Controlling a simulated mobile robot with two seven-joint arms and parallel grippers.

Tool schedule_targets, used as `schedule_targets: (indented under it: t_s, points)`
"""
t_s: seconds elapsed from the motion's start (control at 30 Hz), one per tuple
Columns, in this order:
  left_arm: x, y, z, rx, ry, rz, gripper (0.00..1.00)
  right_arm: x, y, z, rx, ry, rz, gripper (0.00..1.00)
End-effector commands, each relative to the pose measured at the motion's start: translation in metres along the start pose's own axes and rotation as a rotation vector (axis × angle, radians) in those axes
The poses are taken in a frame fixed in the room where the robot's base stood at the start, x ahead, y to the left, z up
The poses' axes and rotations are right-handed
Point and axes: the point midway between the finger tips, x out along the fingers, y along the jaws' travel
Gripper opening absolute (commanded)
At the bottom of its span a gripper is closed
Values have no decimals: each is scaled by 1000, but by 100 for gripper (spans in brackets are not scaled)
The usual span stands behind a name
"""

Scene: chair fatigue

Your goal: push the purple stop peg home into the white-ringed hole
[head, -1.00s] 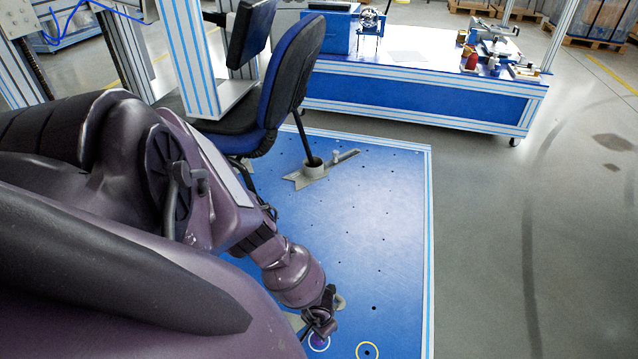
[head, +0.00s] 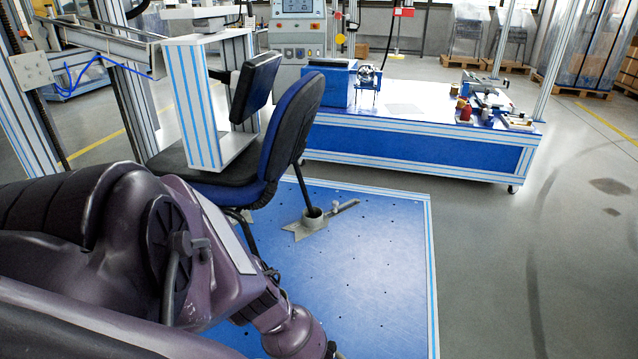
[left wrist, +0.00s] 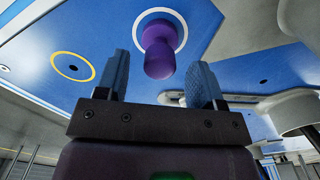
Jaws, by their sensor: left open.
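The purple stop peg (left wrist: 159,52) shows in the left wrist view, standing out of the blue plate (left wrist: 215,52) inside the white ring (left wrist: 186,30). Part of the peg still sticks out; the hole under it is hidden. My left gripper (left wrist: 162,60) is open, with one finger on each side of the peg in the picture. I see no finger touching the peg; the exact gap in depth is unclear. In the head view the peg and the white ring are out of frame. My right gripper is not in view.
A yellow-ringed hole (left wrist: 72,67) lies beside the white ring. In the head view, an office chair (head: 290,130) stands on the blue plate (head: 375,250), a grey clamp piece (head: 308,225) at its leg. A blue bench (head: 420,142) is behind. Grey floor on the right is clear.

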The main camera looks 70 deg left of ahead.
Motion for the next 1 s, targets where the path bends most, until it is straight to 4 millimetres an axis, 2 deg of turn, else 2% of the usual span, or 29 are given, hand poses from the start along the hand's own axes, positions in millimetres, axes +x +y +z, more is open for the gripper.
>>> schedule_targets:
  t_s: [0.17,0.27,0.7,0.83,1.0]
  points:
    - [-4,0,-1,0,1,0,62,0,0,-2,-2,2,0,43]
    - [-13,0,-3,1,4,1,62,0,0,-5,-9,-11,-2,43]
    - [-84,2,-8,0,13,5,62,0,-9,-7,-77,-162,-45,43]
    - [-99,2,-6,1,10,4,62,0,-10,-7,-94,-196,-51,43]
    - [-108,0,-2,1,3,1,62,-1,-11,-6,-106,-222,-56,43]
